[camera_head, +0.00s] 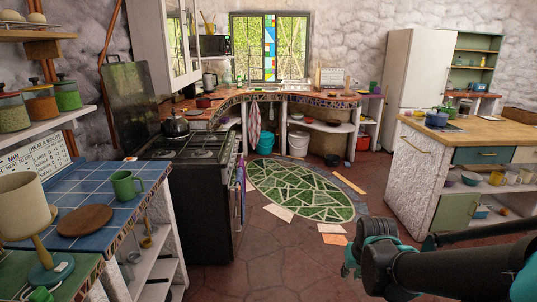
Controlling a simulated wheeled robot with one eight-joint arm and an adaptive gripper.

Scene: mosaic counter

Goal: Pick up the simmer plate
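I cannot make out for sure which thing is the simmer plate. A flat round brown disc (86,220) lies on the blue tiled counter at the left; it looks like a wooden board. The black stove (200,205) stands right of that counter, with a dark kettle (174,125) at its back left. Something flat and dark shows on the stove top (203,153), too small to tell from the burner grates. My arm crosses the lower right, dark with teal parts.
A green mug (126,186) and a beige lamp (25,205) stand near the disc. A green mosaic rug (300,189) and loose paper sheets (279,212) lie on the floor. A wood-topped island (480,138) with a blue pot (436,118) stands right. The middle floor is open.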

